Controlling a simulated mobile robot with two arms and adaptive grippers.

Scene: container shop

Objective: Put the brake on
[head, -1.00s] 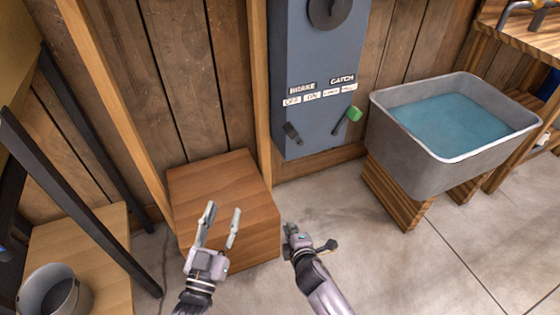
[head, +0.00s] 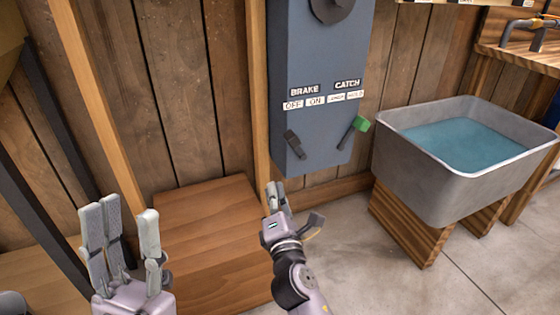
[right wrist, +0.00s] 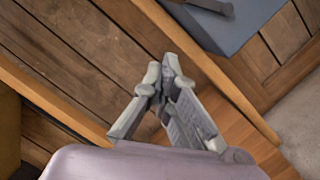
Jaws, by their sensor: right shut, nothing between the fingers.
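A blue-grey cabinet (head: 318,70) stands against the plank wall and bears BRAKE and CATCH labels. The dark brake lever (head: 294,145) sits low on its front below the OFF and ON plates, slanting from upper left to lower right. To its right is the catch lever with a green knob (head: 361,123). My right gripper (head: 276,192) is shut and empty, below the brake lever and apart from it. In the right wrist view its fingertips (right wrist: 164,74) meet; a dark lever part (right wrist: 210,5) shows at the top edge. My left gripper (head: 130,220) is open and empty at lower left.
A wooden box (head: 210,235) stands on the floor between my grippers, below the cabinet's left side. A grey water basin (head: 440,190) on wooden supports is to the right. A wooden post (head: 256,90) runs beside the cabinet. Bare floor (head: 390,280) lies at lower right.

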